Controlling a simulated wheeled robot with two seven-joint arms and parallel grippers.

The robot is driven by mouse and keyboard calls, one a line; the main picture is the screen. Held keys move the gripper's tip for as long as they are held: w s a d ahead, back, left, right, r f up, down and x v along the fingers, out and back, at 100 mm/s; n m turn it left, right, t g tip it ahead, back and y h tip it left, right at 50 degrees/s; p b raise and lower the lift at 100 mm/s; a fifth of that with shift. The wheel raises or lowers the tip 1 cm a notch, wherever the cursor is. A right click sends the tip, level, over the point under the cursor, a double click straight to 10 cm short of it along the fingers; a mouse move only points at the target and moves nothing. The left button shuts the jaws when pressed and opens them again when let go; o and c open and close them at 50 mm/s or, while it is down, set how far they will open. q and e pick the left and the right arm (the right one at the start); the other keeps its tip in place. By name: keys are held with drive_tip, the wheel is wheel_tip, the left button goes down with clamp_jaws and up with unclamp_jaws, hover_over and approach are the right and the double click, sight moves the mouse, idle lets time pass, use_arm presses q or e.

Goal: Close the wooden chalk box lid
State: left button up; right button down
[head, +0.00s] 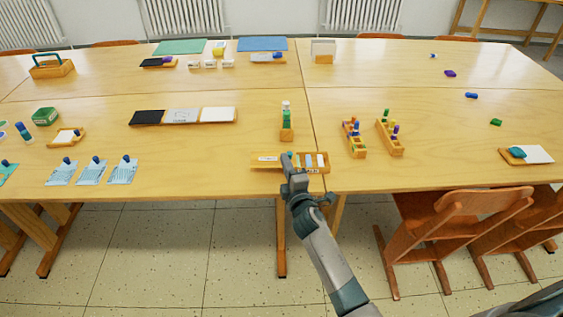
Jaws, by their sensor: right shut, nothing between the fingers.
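The wooden chalk box (323,162) sits near the front edge of the table, right of the middle of the head view. Its right part is uncovered and shows white and blue pieces inside. A flat wooden lid (262,166) with a white label reaches out to the left, so the box is open. My right gripper (289,157) is shut and empty, at the place where lid and box meet. It hides part of both. I cannot tell whether it touches the lid. My left gripper is not in view.
A small wooden holder (287,134) with a green-topped bottle stands just behind the box. Two marker racks (354,150) (390,149) stand to the right. A tray with black, grey and white panels (183,116) lies to the left. Wooden chairs (455,225) stand at front right.

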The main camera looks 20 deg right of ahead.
drive_tip(key=s+d, duration=0.1)
drive_tip(key=d, duration=0.2)
drive_tip(key=s+d+p, duration=0.1)
drive_tip(key=d, duration=0.3)
drive_tip(key=s+d, duration=0.1)
drive_tip(key=d, duration=0.3)
drive_tip(key=shift+s+d+p, duration=0.15)
drive_tip(key=shift+s+p, duration=0.1)
drive_tip(key=shift+p, duration=0.1)
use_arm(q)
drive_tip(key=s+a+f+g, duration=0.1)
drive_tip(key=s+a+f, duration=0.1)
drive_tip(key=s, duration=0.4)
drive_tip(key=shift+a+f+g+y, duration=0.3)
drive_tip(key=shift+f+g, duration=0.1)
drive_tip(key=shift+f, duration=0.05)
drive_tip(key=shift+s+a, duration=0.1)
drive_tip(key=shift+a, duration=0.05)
use_arm(e)
drive_tip(key=shift+a, duration=0.2)
